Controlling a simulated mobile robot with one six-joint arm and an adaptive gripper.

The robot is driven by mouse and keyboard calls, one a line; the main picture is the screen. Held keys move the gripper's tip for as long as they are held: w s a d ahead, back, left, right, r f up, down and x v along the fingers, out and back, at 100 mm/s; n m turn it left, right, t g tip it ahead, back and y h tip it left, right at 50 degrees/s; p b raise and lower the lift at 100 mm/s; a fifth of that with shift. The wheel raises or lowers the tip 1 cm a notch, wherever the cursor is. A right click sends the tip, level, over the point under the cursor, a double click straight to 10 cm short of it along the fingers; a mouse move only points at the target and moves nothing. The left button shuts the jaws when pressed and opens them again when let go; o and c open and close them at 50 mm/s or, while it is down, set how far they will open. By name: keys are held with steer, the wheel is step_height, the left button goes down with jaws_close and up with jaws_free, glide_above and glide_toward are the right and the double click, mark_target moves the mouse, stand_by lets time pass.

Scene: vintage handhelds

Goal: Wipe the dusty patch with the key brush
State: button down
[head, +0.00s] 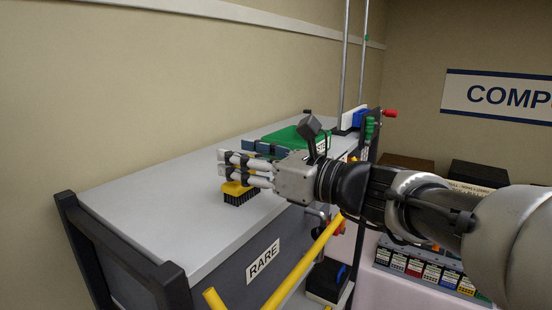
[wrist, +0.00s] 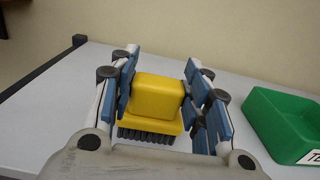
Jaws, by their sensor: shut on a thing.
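The key brush (head: 236,189) has a yellow body and dark bristles pointing down. It also shows in the wrist view (wrist: 156,96), upright between the fingers. My gripper (head: 229,168) is shut on the brush, with a finger on either side of it in the wrist view (wrist: 160,84). The brush is over the grey top (head: 150,212) of the cabinet. I cannot tell whether the bristles touch this surface. I cannot make out a dusty patch in either view; my gripper and the brush hide part of the top.
A green bin (wrist: 252,118) stands to the right of my gripper in the wrist view. Dark posts (head: 72,215) edge the cabinet's near left end. The left part of the top is clear.

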mark_target(232, 188)
steer(key=shift+w+d, duration=0.1)
steer(key=shift+w, duration=0.15)
steer(key=shift+s, duration=0.15)
steer(key=shift+s+a+f+b, duration=0.1)
steer(key=shift+s+a+b, duration=0.25)
steer(key=shift+s+a, duration=0.35)
steer(key=shift+s+a+b, duration=0.35)
steer(key=shift+s, duration=0.65)
steer(key=shift+w, duration=0.15)
steer(key=shift+w+d+p, duration=0.25)
steer(key=shift+w+d, duration=0.25)
steer(key=shift+w, duration=0.35)
steer(key=shift+w+d+p, duration=0.25)
steer(key=shift+w+d, duration=0.25)
steer(key=shift+w, duration=0.3)
steer(key=shift+s, duration=0.15)
